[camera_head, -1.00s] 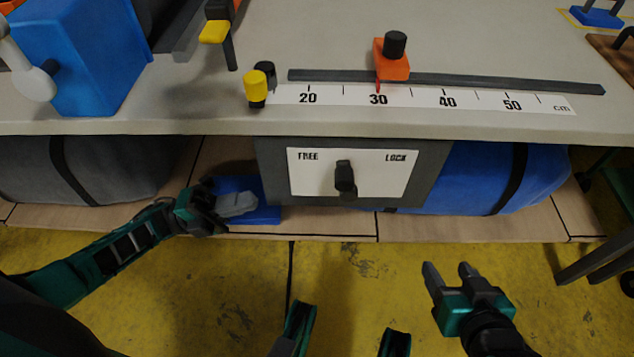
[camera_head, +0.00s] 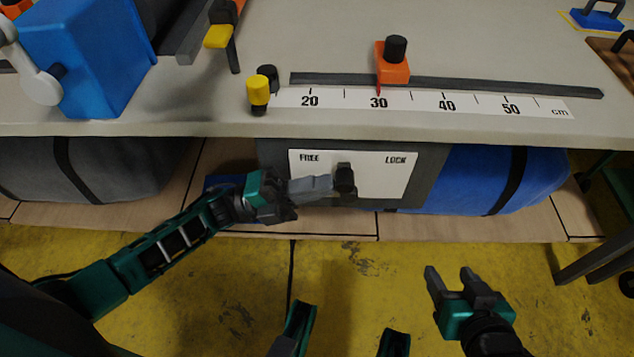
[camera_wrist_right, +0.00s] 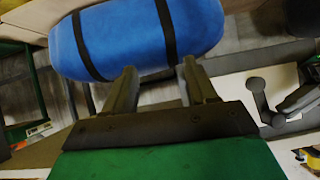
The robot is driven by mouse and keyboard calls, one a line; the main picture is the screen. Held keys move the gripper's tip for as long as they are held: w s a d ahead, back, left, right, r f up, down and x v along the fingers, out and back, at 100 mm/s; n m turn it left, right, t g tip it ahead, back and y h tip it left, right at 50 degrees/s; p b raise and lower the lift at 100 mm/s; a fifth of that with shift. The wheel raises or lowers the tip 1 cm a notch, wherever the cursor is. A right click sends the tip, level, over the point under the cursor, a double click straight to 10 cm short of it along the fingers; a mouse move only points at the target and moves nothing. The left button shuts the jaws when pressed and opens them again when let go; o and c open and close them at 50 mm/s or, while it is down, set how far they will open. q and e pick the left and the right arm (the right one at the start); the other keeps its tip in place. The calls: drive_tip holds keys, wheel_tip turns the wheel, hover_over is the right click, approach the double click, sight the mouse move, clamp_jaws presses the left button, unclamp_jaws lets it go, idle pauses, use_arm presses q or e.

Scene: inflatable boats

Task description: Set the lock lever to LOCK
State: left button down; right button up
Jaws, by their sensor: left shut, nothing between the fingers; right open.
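The black lock lever (camera_head: 345,179) sits on a white plate (camera_head: 376,184) marked FREE at left and LOCK at right, on a grey panel under the bench. Its knob is near the plate's middle, slightly towards FREE. My left gripper (camera_head: 326,186) is shut and empty, its fingertips at the left side of the knob; I cannot tell if they touch. My right gripper (camera_head: 451,277) is open and empty, in front of the bench to the right. In the right wrist view its fingers (camera_wrist_right: 158,90) are apart, and the lever (camera_wrist_right: 262,100) shows at right.
A blue rolled bag (camera_head: 490,178) lies right of the panel, and a grey one (camera_head: 95,165) at left. The bench top (camera_head: 190,115) overhangs the panel and carries a ruler (camera_head: 430,101) with an orange slider (camera_head: 393,68).

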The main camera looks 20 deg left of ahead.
use_arm(q)
drive_tip(key=shift+r, duration=0.1)
use_arm(e)
drive_tip(key=shift+w+a+r, duration=0.1)
drive_tip(key=shift+r, duration=0.15)
use_arm(q)
drive_tip(key=y+p, duration=0.1)
drive_tip(key=p, duration=0.1)
drive_tip(key=d+y+p, duration=0.1)
drive_tip(key=p, duration=0.1)
drive_tip(key=r+y+p, duration=0.1)
drive_tip(key=p, duration=0.1)
drive_tip(key=shift+w+d+r+g, duration=0.1)
drive_tip(key=shift+w+d+g, duration=0.15)
drive_tip(key=shift+g, duration=0.15)
use_arm(e)
drive_tip(key=r, duration=0.1)
drive_tip(key=d+r, duration=0.1)
drive_tip(key=r, duration=0.1)
drive_tip(key=shift+s+d+r, duration=0.2)
drive_tip(key=shift+s+r, duration=0.05)
drive_tip(key=shift+s, duration=0.05)
use_arm(q)
drive_tip(key=shift+a, duration=0.1)
use_arm(e)
drive_tip(key=shift+f, duration=0.15)
